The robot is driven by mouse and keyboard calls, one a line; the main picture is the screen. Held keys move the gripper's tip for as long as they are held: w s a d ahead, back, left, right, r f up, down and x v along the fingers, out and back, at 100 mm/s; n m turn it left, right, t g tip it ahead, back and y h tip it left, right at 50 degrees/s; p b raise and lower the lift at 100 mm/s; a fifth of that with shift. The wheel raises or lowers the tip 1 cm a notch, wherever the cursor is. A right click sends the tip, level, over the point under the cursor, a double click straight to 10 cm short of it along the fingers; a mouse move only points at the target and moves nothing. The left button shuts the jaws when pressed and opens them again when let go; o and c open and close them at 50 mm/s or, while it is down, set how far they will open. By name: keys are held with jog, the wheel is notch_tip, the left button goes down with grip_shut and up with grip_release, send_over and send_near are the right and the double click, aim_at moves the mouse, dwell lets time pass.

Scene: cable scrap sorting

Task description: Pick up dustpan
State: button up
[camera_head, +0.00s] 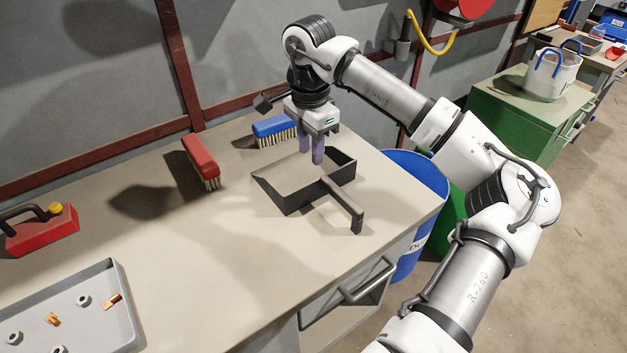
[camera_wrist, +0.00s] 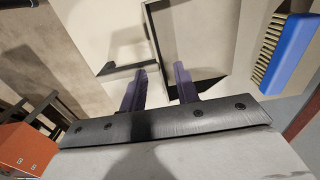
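The dustpan (camera_head: 305,196) is dark, with low walls and a pale-looking inside. It lies flat on the workbench (camera_head: 215,260), its handle (camera_head: 344,208) pointing toward the front edge. My gripper (camera_head: 311,147) points down over the dustpan's far part, its purple fingers a small gap apart with nothing between them. In the wrist view my gripper (camera_wrist: 159,84) shows its two fingers spread, with the dustpan (camera_wrist: 185,40) beyond them and its handle (camera_wrist: 125,68) by the left finger. I cannot tell how high the fingertips are above the pan.
A blue brush (camera_head: 274,130) stands just behind the dustpan, and a red brush (camera_head: 200,160) to its left. A grey tray (camera_head: 125,325) with nuts and copper bits is at front left, near a red tool (camera_head: 42,232). A blue barrel (camera_head: 425,178) stands off the bench's right edge.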

aim_at(313, 182)
notch_tip(313, 182, down, 6)
jog(key=shift+f+p, duration=0.2)
jog(key=shift+p, duration=0.25)
jog(key=shift+s+d+f+p, duration=0.15)
jog(key=shift+f+p, duration=0.35)
jog(key=shift+f, duration=0.85)
jog(key=shift+s+d+f+p, duration=0.15)
jog(key=shift+f+p, duration=0.3)
jog(key=shift+f, duration=0.9)
jog(key=shift+a, duration=0.1)
grip_shut()
